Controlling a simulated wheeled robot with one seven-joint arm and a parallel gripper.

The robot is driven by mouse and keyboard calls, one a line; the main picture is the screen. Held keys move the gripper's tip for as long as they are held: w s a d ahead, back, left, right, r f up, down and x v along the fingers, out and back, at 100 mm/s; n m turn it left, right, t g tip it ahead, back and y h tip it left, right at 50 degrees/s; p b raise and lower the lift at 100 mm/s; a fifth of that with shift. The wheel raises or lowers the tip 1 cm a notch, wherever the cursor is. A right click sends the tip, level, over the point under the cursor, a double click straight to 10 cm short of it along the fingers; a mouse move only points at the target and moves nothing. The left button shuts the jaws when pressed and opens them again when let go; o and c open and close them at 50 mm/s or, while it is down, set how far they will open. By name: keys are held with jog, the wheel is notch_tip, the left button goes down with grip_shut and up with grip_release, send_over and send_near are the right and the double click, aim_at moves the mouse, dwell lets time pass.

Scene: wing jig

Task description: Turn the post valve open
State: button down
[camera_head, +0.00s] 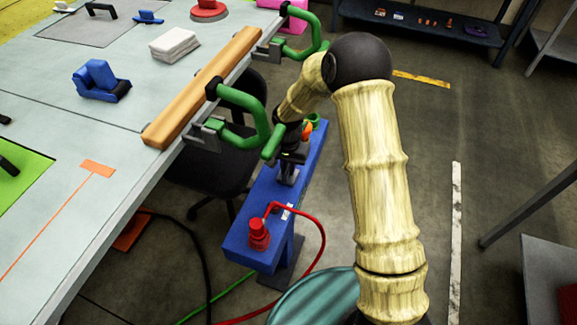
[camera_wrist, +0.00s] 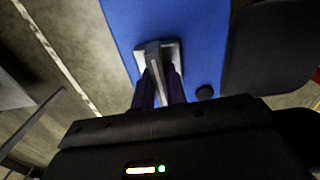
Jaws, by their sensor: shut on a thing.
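The post valve shows in the wrist view as a grey lever handle (camera_wrist: 154,56) on a pale square base, set on the blue face of the post (camera_wrist: 205,45). In the head view the blue post (camera_head: 239,236) stands beside the bench, and the grey valve (camera_head: 287,174) is small and partly hidden by my gripper. My gripper (camera_wrist: 158,88) is shut on the lever, with one dark finger on each side of it. In the head view my gripper (camera_head: 291,160) is at the valve, below the bench edge. How far the lever is turned is unclear.
A red fitting (camera_head: 258,233) with a red hose (camera_head: 322,240) is on the post's near end. An orange knob (camera_head: 307,130) is at the far end. Green clamps (camera_head: 262,120) jut from the bench edge close to my arm. A black chair (camera_head: 215,165) stands behind the post.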

jog(key=n+p, duration=0.2)
jog(key=n, duration=0.2)
jog(key=shift+r+n+p, duration=0.15)
jog(key=shift+n+p, duration=0.15)
jog(key=shift+n, duration=0.1)
jog(key=n+p, duration=0.2)
jog(key=n, duration=0.2)
jog(key=shift+n, duration=0.3)
jog(key=n+p, duration=0.2)
jog(key=n, duration=0.2)
jog(key=shift+w, duration=0.1)
jog(key=shift+n+p, duration=0.65)
jog(key=shift+n, duration=1.45)
jog(key=c, duration=1.4)
grip_release()
jog(key=shift+c, duration=0.2)
